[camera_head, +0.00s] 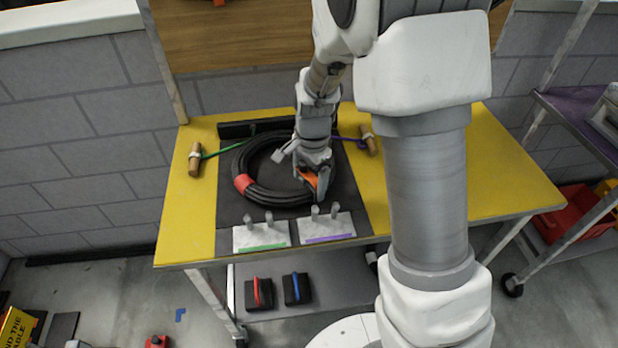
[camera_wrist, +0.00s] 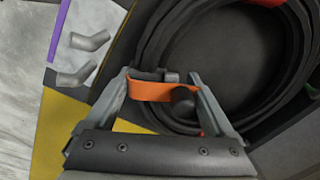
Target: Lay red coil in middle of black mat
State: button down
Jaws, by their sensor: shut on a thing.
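The red coil (camera_head: 243,183) is a thick black cable loop with a red band on its left side. It lies over the black mat (camera_head: 230,213) on the yellow table, reaching toward the mat's left part. My gripper (camera_head: 319,184) is at the coil's right front side. In the wrist view, my gripper (camera_wrist: 160,85) is shut on the coil, with its fingers either side of an orange strap (camera_wrist: 150,93) and a dark round knob. The coil's loop (camera_wrist: 290,95) also fills the right of the wrist view. Whether its underside fully touches the mat is unclear.
Two white plates with grey pegs, one green-edged (camera_head: 262,237) and one purple-edged (camera_head: 327,227), stand at the front. Wooden handles with green (camera_head: 195,160) and purple (camera_head: 368,139) cords lie either side. A black bar (camera_head: 235,129) lies behind. The right tabletop is clear.

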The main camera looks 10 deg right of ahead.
jog(key=shift+w+r, duration=0.1)
grip_release()
jog(key=shift+s, duration=0.2)
notch_tip(320, 180, up, 17)
jog(key=p, duration=0.2)
jog(key=shift+s+d+r+p, duration=0.2)
jog(key=shift+s+d+p, duration=0.1)
jog(key=shift+s+p, duration=0.1)
jog(key=s+d+r+n+t, duration=0.1)
jog(key=s+r+n, duration=0.2)
jog(key=s, duration=0.3)
jog(key=s+d+r+n+t+p, duration=0.1)
jog(key=s+d+r+n+t, duration=0.1)
jog(key=s+n, duration=0.3)
jog(key=s+d+r+n+t, duration=0.2)
jog(key=s+r+n, duration=0.1)
jog(key=s, duration=0.5)
jog(key=shift+r+n+p, duration=0.3)
jog(key=shift+r+n, duration=0.1)
jog(key=shift+n, duration=0.1)
